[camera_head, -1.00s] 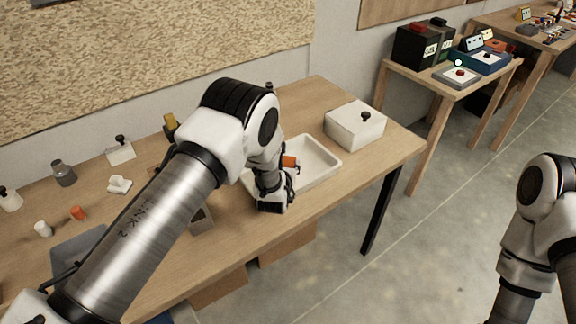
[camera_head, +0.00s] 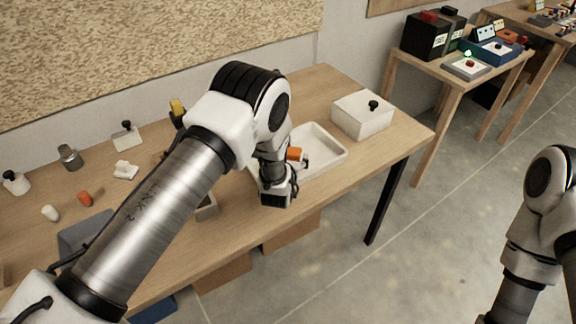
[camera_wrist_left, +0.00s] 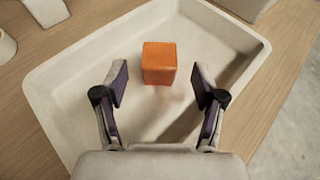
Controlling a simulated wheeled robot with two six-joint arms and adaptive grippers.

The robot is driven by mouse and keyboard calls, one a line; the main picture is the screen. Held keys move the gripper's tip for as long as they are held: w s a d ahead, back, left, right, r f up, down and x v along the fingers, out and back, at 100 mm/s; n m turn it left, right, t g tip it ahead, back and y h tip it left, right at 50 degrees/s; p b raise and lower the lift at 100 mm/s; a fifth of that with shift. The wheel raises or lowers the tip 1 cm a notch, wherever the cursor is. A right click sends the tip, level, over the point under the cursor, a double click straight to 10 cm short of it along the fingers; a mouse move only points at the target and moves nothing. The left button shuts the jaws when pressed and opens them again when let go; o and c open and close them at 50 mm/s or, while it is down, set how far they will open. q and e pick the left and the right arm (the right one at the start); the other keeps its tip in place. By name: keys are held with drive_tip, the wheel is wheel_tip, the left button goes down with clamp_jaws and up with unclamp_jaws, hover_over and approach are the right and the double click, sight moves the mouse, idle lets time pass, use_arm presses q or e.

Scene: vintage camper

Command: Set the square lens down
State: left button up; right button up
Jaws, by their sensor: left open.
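The square lens, an orange block (camera_wrist_left: 159,63), is inside the white tray (camera_wrist_left: 250,40) in the left wrist view and appears to rest on its floor. It also shows in the head view (camera_head: 294,154), partly hidden by my left gripper. My left gripper (camera_wrist_left: 161,84) is open, with one finger to each side and clear gaps to the block. The block lies just ahead of the fingertips. In the head view the left gripper (camera_head: 296,172) is low over the tray's near left part. My right arm shows at the right edge, but its gripper is out of frame.
A white box with a black knob (camera_head: 362,115) stands right of the tray. Small items, including an orange cylinder (camera_head: 85,198) and a grey can (camera_head: 70,157), are on the table's left. Side tables with boxes stand at the back right.

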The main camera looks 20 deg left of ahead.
use_arm(q)
drive_tip(key=b+v, duration=0.1)
drive_tip(key=v, duration=0.9)
drive_tip(key=shift+b, duration=0.35)
